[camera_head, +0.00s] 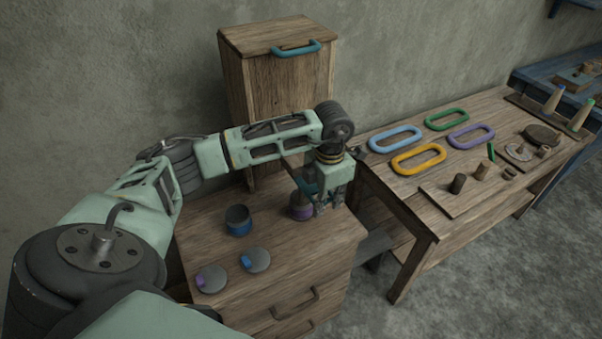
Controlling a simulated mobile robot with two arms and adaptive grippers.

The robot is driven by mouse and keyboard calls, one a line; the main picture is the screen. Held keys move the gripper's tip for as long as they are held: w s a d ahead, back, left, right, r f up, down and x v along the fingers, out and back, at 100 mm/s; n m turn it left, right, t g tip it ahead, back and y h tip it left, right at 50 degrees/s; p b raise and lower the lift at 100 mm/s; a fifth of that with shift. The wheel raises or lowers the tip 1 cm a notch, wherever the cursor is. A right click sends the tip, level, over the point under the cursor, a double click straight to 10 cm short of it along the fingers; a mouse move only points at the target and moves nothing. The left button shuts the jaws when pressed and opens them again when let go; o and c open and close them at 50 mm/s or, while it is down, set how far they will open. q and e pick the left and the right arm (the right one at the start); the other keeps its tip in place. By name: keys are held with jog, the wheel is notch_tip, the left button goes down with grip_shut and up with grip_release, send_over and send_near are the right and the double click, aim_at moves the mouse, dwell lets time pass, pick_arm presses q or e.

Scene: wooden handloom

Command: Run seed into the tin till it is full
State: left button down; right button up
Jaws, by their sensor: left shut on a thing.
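A small tin with a purple band (301,212) stands on the low wooden cabinet (285,265), in front of the tall wooden bin (285,80). A teal lever (303,184) slants down from the bin's front, just above this tin. My left gripper (326,207) points down beside the tin's right side and is shut, apparently on the lever's end; its fingers hide the grip. The purple tin's mouth and any seed in it are hidden. A blue-banded tin (238,228) stands open to the left, dark inside. My right gripper is not in view.
Two round lids lie at the cabinet's front left, one with a purple tab (211,279), one with a blue tab (257,260). A wooden table (420,225) at right holds coloured oval rings (396,138) and small wooden parts. The cabinet's front right is clear.

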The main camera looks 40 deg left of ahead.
pick_arm(q)
jog(key=shift+w+a, duration=0.1)
dwell(0.4)
jog(key=shift+w+a+b, duration=0.2)
jog(key=shift+a+b, duration=0.1)
jog(key=shift+a, duration=0.2)
jog(key=shift+w+a+b, duration=0.2)
jog(key=shift+a+b, duration=0.05)
jog(key=shift+a, duration=0.25)
jog(key=c, duration=1.8)
grip_release()
jog(key=shift+o, duration=0.2)
jog(key=shift+r, duration=0.15)
notch_tip(320, 180, up, 10)
jog(key=p, duration=0.6)
